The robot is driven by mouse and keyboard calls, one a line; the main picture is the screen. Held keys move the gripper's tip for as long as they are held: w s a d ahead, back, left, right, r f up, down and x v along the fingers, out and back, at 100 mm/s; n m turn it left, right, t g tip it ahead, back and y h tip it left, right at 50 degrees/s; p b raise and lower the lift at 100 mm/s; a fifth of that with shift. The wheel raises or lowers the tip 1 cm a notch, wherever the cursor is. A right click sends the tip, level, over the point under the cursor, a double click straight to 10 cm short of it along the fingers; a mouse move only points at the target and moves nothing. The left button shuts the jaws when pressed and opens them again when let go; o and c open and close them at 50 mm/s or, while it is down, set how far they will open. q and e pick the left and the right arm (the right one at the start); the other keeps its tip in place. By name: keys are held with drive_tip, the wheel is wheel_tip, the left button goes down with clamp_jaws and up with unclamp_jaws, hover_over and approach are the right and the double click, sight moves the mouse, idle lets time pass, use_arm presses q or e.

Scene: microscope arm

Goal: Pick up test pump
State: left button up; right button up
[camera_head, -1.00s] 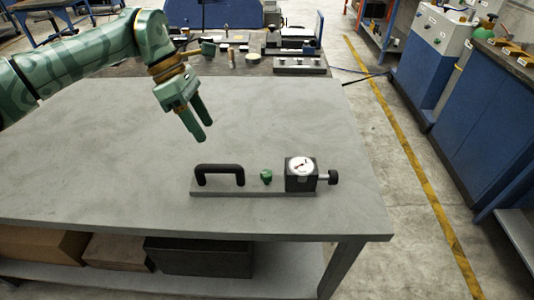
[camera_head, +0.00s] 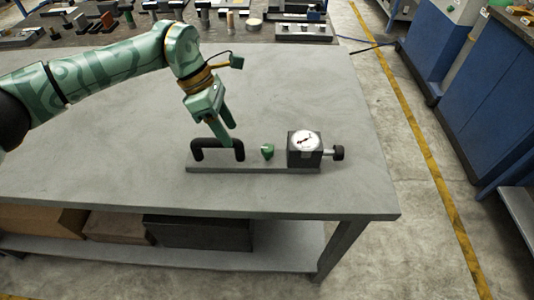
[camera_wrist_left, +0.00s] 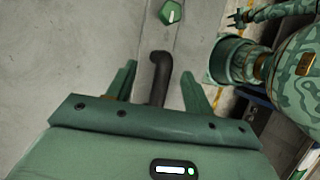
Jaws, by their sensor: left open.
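The test pump lies near the front edge of the grey table. It has a flat grey base (camera_head: 255,168), a black arched handle (camera_head: 218,149), a green knob (camera_head: 267,151) and a dark block with a white dial (camera_head: 304,145). A black screw knob sticks out at its right end. My left gripper (camera_head: 226,146) is open, pointing down at the handle. In the left wrist view the black handle (camera_wrist_left: 160,75) shows between the two green fingers, with the green knob (camera_wrist_left: 171,12) beyond. I cannot tell whether the fingers touch the handle.
The grey table top (camera_head: 110,120) is clear around the pump. Several small parts and a grey block (camera_head: 303,32) stand on another surface at the back. Boxes (camera_head: 197,231) sit on the shelf below. Blue cabinets (camera_head: 501,110) stand at the right, across an aisle.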

sight(234, 141)
use_arm(q)
drive_tip(key=x, duration=0.4)
drive_tip(key=shift+s+d+f+b, duration=0.1)
drive_tip(key=shift+s+f+b, duration=0.1)
drive_tip(key=shift+b, duration=0.2)
clamp_jaws()
drive_tip(key=shift+s, duration=0.1)
